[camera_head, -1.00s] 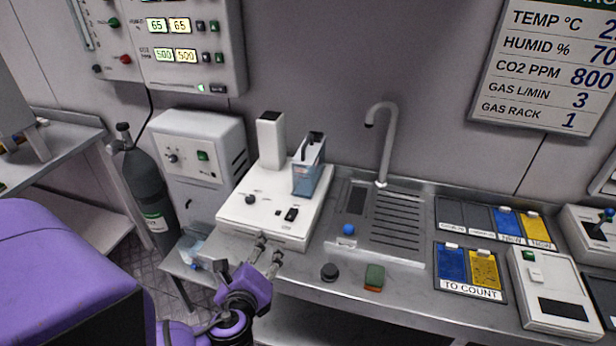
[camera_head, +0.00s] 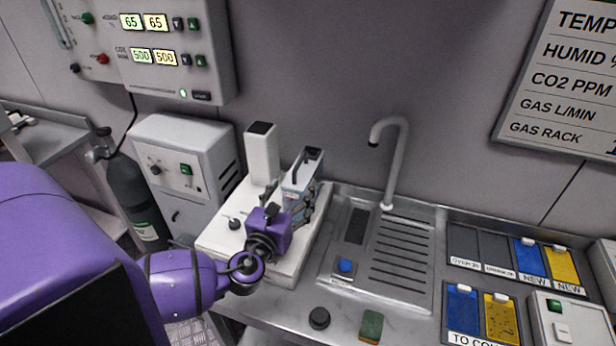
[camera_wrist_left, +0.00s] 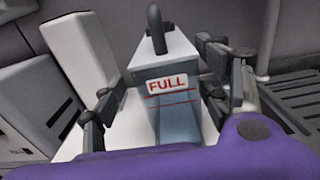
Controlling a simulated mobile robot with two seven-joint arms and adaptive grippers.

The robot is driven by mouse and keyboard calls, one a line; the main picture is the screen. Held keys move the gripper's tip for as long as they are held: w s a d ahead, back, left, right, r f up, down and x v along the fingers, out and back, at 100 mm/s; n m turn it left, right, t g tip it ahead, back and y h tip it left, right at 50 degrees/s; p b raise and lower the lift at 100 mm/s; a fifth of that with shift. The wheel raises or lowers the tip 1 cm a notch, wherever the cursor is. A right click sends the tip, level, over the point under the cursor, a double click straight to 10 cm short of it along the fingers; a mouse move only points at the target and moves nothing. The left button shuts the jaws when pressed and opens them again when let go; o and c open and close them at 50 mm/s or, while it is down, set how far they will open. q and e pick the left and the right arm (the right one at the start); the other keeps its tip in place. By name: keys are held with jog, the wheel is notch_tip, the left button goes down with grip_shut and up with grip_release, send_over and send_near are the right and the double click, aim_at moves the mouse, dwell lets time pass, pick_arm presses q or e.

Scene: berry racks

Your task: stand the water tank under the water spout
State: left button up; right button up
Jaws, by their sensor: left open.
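The water tank (camera_head: 298,179) is a pale box with a dark handle on top and bluish water inside. It stands upright on the white machine (camera_head: 218,238). In the left wrist view the tank (camera_wrist_left: 168,110) shows a red FULL label and red level lines. My left gripper (camera_head: 289,202) is at the tank's near side. Its open fingers (camera_wrist_left: 165,95) show on either side of the tank in the wrist view; I cannot tell if they touch it. The water spout (camera_head: 393,160) is a grey curved tap to the right, above a drain grate (camera_head: 402,260). My right gripper is not visible.
A blue button (camera_head: 345,266) sits left of the grate. A black knob (camera_head: 319,317) and a green sponge (camera_head: 371,326) lie at the bench front. Blue and yellow card holders (camera_head: 546,262) stand on the right. The grate is clear.

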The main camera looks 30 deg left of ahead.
aim_at(304, 175)
pick_arm(q)
jog(key=shift+w+r, duration=0.25)
jog(key=shift+w, duration=0.45)
jog(key=x, duration=0.5)
jog(key=shift+w+d+f+p, duration=0.2)
jog(key=shift+w+d+p, duration=0.05)
jog(key=shift+w+p, duration=0.1)
jog(key=shift+r, duration=0.1)
jog(key=c, duration=1.6)
